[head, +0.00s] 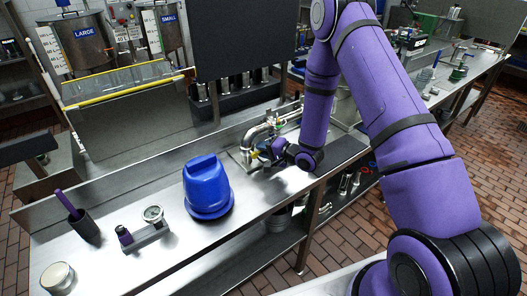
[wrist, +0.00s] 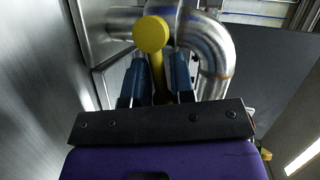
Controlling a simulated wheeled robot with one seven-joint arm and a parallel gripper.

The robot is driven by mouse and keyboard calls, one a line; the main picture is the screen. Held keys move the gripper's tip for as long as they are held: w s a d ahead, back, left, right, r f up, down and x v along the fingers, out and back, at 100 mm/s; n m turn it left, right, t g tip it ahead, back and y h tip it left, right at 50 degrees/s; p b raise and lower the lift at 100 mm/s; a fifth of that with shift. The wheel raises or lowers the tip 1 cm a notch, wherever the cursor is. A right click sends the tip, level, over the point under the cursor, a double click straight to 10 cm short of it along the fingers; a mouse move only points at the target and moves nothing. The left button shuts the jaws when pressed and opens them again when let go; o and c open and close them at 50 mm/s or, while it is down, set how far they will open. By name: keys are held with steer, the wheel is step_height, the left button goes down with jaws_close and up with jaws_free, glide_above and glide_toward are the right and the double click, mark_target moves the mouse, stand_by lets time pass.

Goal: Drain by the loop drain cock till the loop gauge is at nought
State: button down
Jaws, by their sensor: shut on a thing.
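The steel loop pipework (head: 268,126) stands on the bench at the middle of the head view. Its bent pipe (wrist: 212,50) fills the top of the wrist view. A yellow lever with a round end (wrist: 151,34), seemingly the drain cock handle, lies between my blue fingers. My gripper (wrist: 158,74) is shut on this lever; in the head view my gripper (head: 264,152) is at the pipework's foot, where the lever is mostly hidden. A small round dial (head: 153,213) sits on a grey stand at the left; I cannot tell whether it is the loop gauge, and its reading is too small.
A blue plastic cover (head: 207,187) stands on the bench left of my gripper. A dark cup with a purple handle (head: 82,226) and a round tin (head: 58,278) are farther left. Tanks marked LARGE (head: 88,42) and SMALL (head: 166,30) stand behind. A dark panel (head: 245,38) rises behind the bench.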

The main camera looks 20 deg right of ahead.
steer(key=shift+a+r+n+h, duration=0.1)
steer(key=shift+r+n+h, duration=0.35)
steer(key=shift+n, duration=0.35)
steer(key=shift+f, duration=0.1)
steer(key=c, duration=1.2)
jaws_free()
